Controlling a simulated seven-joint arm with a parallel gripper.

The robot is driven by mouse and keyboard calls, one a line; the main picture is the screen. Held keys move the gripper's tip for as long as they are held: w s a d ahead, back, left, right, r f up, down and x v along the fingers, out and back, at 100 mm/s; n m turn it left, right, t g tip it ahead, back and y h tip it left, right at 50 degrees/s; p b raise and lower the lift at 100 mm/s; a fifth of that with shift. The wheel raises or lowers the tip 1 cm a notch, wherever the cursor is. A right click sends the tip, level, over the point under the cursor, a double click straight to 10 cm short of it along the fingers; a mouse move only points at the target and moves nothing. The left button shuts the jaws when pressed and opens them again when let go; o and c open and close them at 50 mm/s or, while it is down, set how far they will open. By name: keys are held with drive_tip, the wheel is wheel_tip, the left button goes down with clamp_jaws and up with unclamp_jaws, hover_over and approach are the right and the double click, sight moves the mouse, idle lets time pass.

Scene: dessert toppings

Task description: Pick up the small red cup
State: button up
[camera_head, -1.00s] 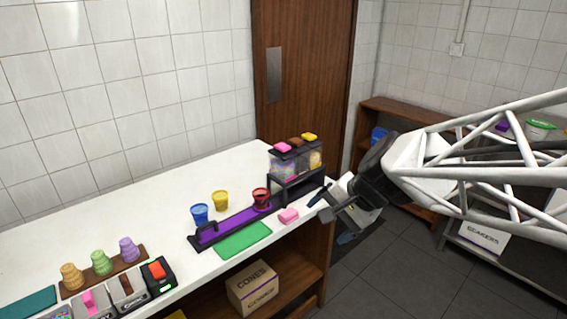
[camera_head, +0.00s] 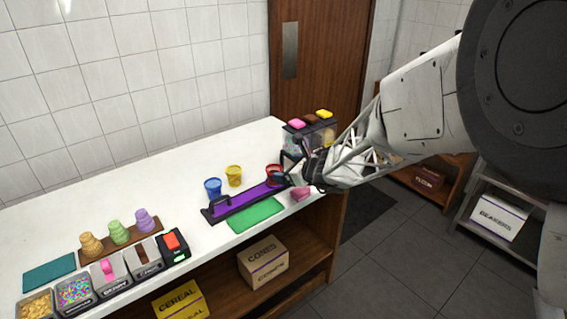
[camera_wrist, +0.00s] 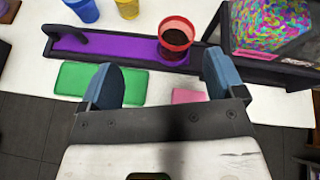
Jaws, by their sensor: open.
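The small red cup (camera_wrist: 176,36) stands upright on the right end of the purple tray (camera_wrist: 110,50) and has dark contents. In the head view the red cup (camera_head: 273,170) is partly hidden by my gripper (camera_head: 288,168). In the wrist view my gripper (camera_wrist: 165,85) is open, with its two blue fingertips apart and pointing toward the cup. The cup is ahead of the fingertips, and nothing is between them. I cannot tell how far the fingers are from the cup.
A blue cup (camera_head: 213,188) and a yellow cup (camera_head: 234,176) stand behind the tray. A topping dispenser (camera_wrist: 268,28) stands close right of the red cup. Cones and containers are at the left.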

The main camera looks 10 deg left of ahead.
drive_tip(key=w+f+m, duration=0.1)
drive_tip(key=w+a+f+m, duration=0.1)
drive_tip(key=f, duration=0.1)
drive_tip(key=w+f+m+t, duration=0.1)
drive_tip(key=f, duration=0.1)
drive_tip(key=shift+w+a+f+m+h, duration=0.15)
drive_tip(key=shift+w+f+m+h, duration=0.1)
drive_tip(key=shift+m+h, duration=0.15)
drive_tip(key=shift+x, duration=1.25)
drive_tip(key=shift+x, duration=2.6)
drive_tip(key=shift+w+r, duration=0.1)
drive_tip(key=shift+r, duration=0.05)
drive_tip(key=c, duration=1.1)
